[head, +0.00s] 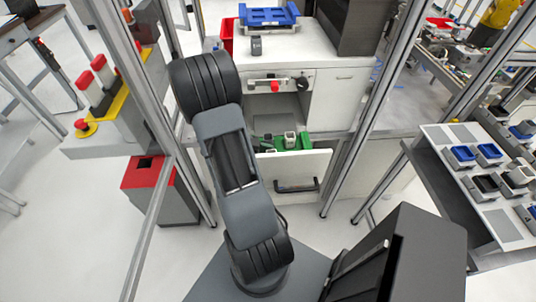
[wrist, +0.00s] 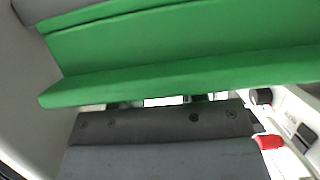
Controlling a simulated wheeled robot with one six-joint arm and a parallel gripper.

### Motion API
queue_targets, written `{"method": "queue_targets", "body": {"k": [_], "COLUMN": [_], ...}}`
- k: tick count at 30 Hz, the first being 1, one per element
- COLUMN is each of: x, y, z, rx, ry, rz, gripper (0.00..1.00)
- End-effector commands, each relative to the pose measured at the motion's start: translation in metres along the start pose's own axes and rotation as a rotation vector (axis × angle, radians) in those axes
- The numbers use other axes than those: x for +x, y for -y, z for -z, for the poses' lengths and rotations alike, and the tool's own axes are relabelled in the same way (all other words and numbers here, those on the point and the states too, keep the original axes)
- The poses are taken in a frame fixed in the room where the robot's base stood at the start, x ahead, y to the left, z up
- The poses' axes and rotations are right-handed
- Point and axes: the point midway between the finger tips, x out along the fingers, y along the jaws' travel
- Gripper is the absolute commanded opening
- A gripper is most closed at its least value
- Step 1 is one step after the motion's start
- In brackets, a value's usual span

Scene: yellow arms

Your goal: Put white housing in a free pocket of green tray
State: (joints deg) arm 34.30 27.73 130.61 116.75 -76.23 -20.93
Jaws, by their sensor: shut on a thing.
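The green tray (head: 266,146) sits in the open drawer of the white cabinet in the head view. A pale grey-white housing (head: 290,138) with a dark opening stands at the tray; I cannot tell its pocket. Large green surfaces (wrist: 180,70) cross the wrist view very close up, likely the tray. Below them is a dark grey part with screws (wrist: 160,125), which seems to be my gripper, close to the green. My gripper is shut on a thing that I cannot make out. In the head view, it is hidden behind my arm.
The drawer front (head: 290,170) stands out from the cabinet. A red knob (head: 275,86) sits above it and also shows in the wrist view (wrist: 268,142). Metal frame posts stand on both sides. A rack (head: 496,219) with blue and pale boxes is at right.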

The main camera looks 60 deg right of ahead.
Motion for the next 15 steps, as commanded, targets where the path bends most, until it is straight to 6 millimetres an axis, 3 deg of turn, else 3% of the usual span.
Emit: {"method": "queue_targets", "body": {"k": [13,14,15], "x": [0.0020,0.0019,0.0018], "y": [0.0001,0.0001,0.0001], "z": [-0.0050,-0.0047,-0.0044], "rx": [-0.001,0.000,0.000], "ry": [0.000,0.000,0.000], "rz": [0.000,0.000,0.000], "gripper": [0.15,0.40,0.44]}}
